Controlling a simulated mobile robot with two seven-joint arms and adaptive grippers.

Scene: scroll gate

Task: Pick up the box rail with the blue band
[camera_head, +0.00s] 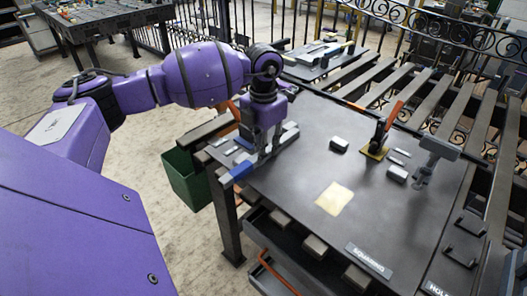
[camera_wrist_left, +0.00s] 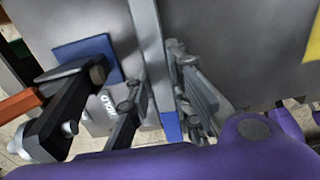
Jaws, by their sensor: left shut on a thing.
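The box rail with the blue band is a long grey bar. In the head view its grey part (camera_head: 289,132) and its blue band (camera_head: 240,170) show on either side of my left gripper (camera_head: 264,150), at the table's left corner. In the left wrist view the rail (camera_wrist_left: 150,50) runs between the two fingers, with the blue band (camera_wrist_left: 171,127) at its near end. My left gripper (camera_wrist_left: 162,95) is shut on the rail from above. I cannot tell whether the rail touches the tabletop. My right gripper is not in view.
The dark table (camera_head: 290,195) bears a yellow sheet (camera_head: 334,198), a small block (camera_head: 339,145), an orange-handled clamp (camera_head: 381,138) and a grey stand (camera_head: 432,160). A green bin (camera_head: 187,180) stands at the left. In the wrist view, a black clamp (camera_wrist_left: 65,110) and blue pad (camera_wrist_left: 88,52) are close.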

